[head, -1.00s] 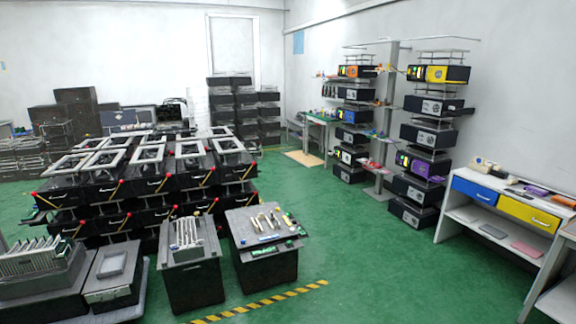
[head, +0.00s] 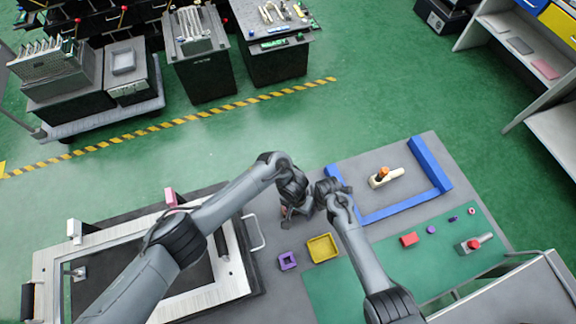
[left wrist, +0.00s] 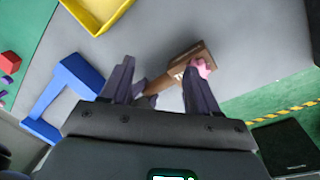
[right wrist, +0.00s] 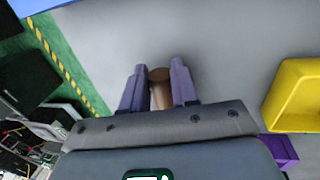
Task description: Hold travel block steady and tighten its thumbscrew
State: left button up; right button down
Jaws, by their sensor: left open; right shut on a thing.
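A brown block (left wrist: 188,60), which I take for the travel block, stands on the grey table in the left wrist view. A pink knob (left wrist: 201,68), likely its thumbscrew, sits on its right side. My left gripper (left wrist: 158,78) is open, with the pink knob close by its right finger; I cannot tell if they touch. My right gripper (right wrist: 157,80) is shut on the brown piece, seen between its fingers in the right wrist view (right wrist: 161,94). In the head view my left gripper (head: 292,212) and right gripper (head: 318,192) are close together, and the arms mostly hide the block.
A yellow tray (head: 322,248) and a purple square ring (head: 288,261) lie just in front. A blue frame (head: 428,164) stands right, around a cream piece with an orange knob (head: 384,176). A green mat (head: 420,262) holds small parts. A framed fixture (head: 120,240) lies left.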

pick_arm(q)
jog(key=w+a+r+m+y, duration=0.2)
jog(key=w+a+r+m, duration=0.15)
jog(key=r, duration=0.25)
jog(key=shift+m+t, duration=0.35)
jog(key=shift+t, duration=0.05)
jog(key=f, duration=1)
jog(key=shift+s+a+f, duration=0.2)
jog(key=shift+s+a, duration=0.1)
jog(key=shift+s, duration=0.05)
jog(key=c, duration=1)
jog(key=shift+c, duration=0.2)
jog(key=shift+m, duration=0.3)
